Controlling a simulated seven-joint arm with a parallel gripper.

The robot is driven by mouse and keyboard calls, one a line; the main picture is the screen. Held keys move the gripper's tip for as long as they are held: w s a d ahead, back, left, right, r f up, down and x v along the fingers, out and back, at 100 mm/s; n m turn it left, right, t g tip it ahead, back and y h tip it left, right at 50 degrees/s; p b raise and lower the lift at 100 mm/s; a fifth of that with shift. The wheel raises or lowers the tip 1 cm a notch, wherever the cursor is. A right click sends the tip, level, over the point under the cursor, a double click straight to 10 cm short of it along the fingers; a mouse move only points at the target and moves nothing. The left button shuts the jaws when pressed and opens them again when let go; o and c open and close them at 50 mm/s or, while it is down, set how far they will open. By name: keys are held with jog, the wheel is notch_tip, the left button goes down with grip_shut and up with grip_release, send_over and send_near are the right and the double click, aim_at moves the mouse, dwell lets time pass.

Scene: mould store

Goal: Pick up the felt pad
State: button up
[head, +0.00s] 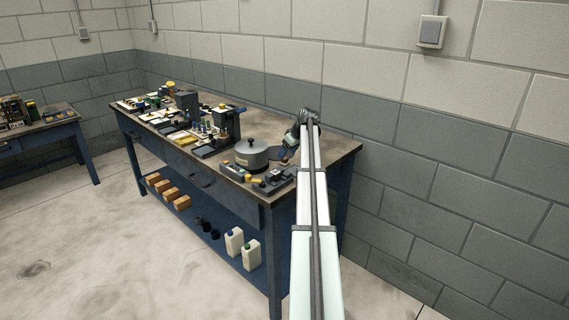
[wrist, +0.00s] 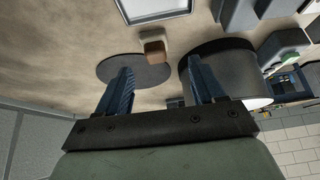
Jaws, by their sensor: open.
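In the wrist view a flat, round, dark grey disc (wrist: 136,72) lies on the bench top; it looks like the felt pad, though I cannot be sure. My gripper (wrist: 160,66) is open, its two blue fingers apart with nothing held between them. The left finger overlaps the disc in the picture, and the right finger overlaps a large dark cylinder. In the head view my gripper (head: 291,147) is over the near right end of the bench, beside a grey lidded pot. I cannot make out the disc there.
A small tan and brown block (wrist: 154,46) overlaps the disc's edge. The dark cylinder (wrist: 222,72) stands close right of it. The grey pot (head: 252,154) and several tools crowd the bench (head: 343,150). The block wall (head: 380,130) runs behind.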

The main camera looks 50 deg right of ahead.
aim_at(285, 158)
jog(key=shift+d+x, duration=0.15)
jog(key=shift+x, duration=1.2)
jog(key=shift+d+x, duration=0.1)
jog(key=shift+x, duration=1.2)
jog(key=shift+s, duration=0.1)
jog(key=shift+c, duration=0.4)
jog(key=c, duration=1)
